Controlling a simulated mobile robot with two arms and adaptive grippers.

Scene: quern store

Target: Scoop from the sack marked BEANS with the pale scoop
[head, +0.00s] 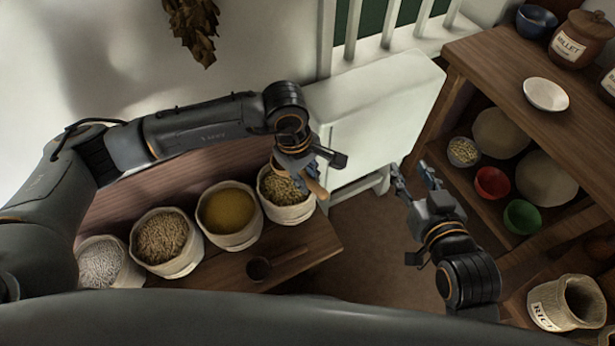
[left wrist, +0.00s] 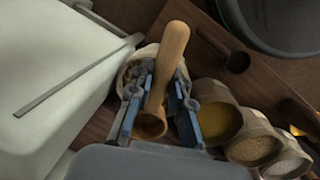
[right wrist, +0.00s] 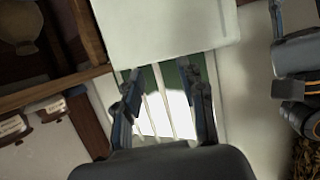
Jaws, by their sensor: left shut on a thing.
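My left gripper (head: 302,172) is shut on the pale wooden scoop (head: 316,188), just above the rightmost sack (head: 288,212) of the bench row. In the left wrist view the pale scoop (left wrist: 172,55) sits between the blue-grey fingers (left wrist: 160,105), its handle pointing up the picture and its bowl low, over that sack's mouth (left wrist: 143,55). I cannot tell whether the bowl touches the greenish-brown contents. No BEANS mark is readable on any sack. My right gripper (head: 415,178) is open and empty, away from the sacks; its parted fingers show in the right wrist view (right wrist: 165,95).
Sacks of yellow (head: 229,213), brown (head: 162,238) and white (head: 102,262) contents stand left along the bench (head: 320,245). A dark scoop (head: 262,268) lies in front. A white cabinet (head: 375,105) stands behind, a shelf unit (head: 480,60) with bowls right, and a RICE sack (head: 568,302) lower right.

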